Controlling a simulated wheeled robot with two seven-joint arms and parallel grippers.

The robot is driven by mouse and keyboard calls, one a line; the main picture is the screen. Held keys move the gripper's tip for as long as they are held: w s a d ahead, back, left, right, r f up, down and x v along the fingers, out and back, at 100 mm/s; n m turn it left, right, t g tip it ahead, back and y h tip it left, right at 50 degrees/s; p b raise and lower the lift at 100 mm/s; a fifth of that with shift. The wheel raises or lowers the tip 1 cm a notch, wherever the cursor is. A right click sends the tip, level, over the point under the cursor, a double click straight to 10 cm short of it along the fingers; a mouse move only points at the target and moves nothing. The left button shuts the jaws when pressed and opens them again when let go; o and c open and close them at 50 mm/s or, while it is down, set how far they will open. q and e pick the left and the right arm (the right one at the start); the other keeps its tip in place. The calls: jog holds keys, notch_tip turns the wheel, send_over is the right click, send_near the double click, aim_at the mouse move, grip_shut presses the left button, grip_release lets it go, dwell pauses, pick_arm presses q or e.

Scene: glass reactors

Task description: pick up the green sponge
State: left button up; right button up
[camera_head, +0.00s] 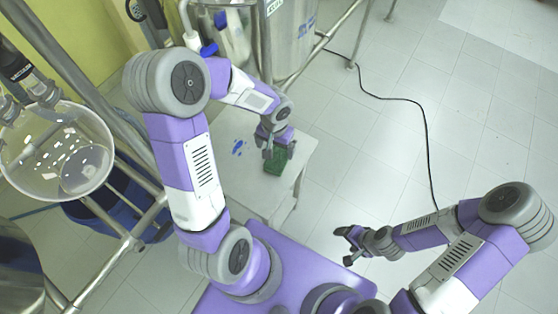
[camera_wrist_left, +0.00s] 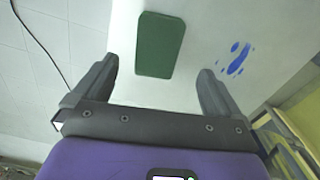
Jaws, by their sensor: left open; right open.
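The green sponge (camera_head: 275,164) lies on a small white table (camera_head: 255,190) near its right edge. In the left wrist view the sponge (camera_wrist_left: 160,45) is a dark green rectangle lying ahead of the fingers, between their lines. My left gripper (camera_head: 272,148) is over the table, close to the sponge, and partly covers it in the head view. In the left wrist view my left gripper (camera_wrist_left: 158,85) is open with nothing between its fingers. My right gripper (camera_head: 347,244) is open and empty over the floor, to the right of the table.
Blue stains (camera_head: 238,147) mark the tabletop left of the sponge. A round glass vessel (camera_head: 58,150) and metal frame pipes stand at the left. A steel vessel (camera_head: 292,40) stands behind the table. A black cable (camera_head: 425,125) lies on the open tiled floor at the right.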

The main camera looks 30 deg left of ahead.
aim_at(277, 158)
pick_arm(q)
notch_tip(277, 158, down, 8)
jog(key=shift+w+d+r+b, duration=0.1)
jog(key=shift+w+d+b, duration=0.05)
jog(key=shift+b, duration=0.75)
jog(key=shift+c, duration=0.3)
jog(key=c, duration=1)
